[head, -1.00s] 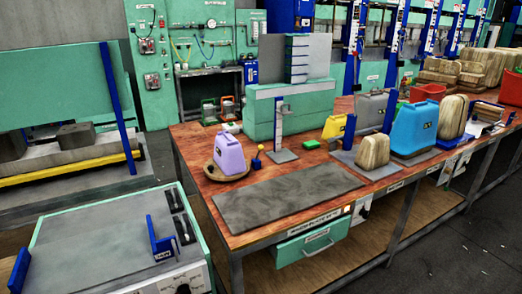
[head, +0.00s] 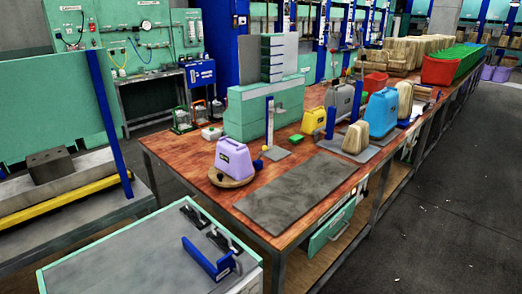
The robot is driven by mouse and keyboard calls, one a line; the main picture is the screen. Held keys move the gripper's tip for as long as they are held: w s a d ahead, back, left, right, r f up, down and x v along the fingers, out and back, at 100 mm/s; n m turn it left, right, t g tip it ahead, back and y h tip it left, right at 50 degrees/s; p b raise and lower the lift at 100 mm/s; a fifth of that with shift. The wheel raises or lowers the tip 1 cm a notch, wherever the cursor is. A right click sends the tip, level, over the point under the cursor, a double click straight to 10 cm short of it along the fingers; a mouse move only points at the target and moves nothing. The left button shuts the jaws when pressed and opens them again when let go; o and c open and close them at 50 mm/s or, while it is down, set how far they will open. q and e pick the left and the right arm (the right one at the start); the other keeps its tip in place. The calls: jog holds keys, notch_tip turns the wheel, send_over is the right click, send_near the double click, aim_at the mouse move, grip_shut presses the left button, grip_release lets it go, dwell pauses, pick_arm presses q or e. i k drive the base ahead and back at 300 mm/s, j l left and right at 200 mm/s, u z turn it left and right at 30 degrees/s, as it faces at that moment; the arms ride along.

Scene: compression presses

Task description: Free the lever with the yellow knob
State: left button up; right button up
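A small yellow knob (head: 264,149) shows at the right side of a purple canister (head: 234,155) on the wooden workbench (head: 180,149). The lever under the knob is small, and the canister partly hides it. The canister stands upright on a round wooden board (head: 231,182), very close to the lever; I cannot tell whether they touch. Neither of my grippers is in view.
A flat grey mat (head: 300,193) lies bare in front of the canister. Behind stand a blue post on a grey plate (head: 276,153) and a yellow canister (head: 313,121). A grey-topped cabinet with a blue bracket (head: 208,259) stands at the near left. The floor at right is clear.

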aim_at(264, 148)
jog(key=u, duration=0.4)
jog(key=i+l+u, duration=0.15)
jog(key=l+u, duration=0.15)
jog(key=l, duration=0.15)
jog(key=i+l+u, duration=0.1)
jog(key=l+u, duration=0.2)
jog(key=l, duration=0.15)
jog(key=l+u, duration=0.3)
jog(key=l, duration=0.15)
jog(key=i+l+u, duration=0.15)
jog(key=l, duration=1.75)
jog(key=k, duration=0.1)
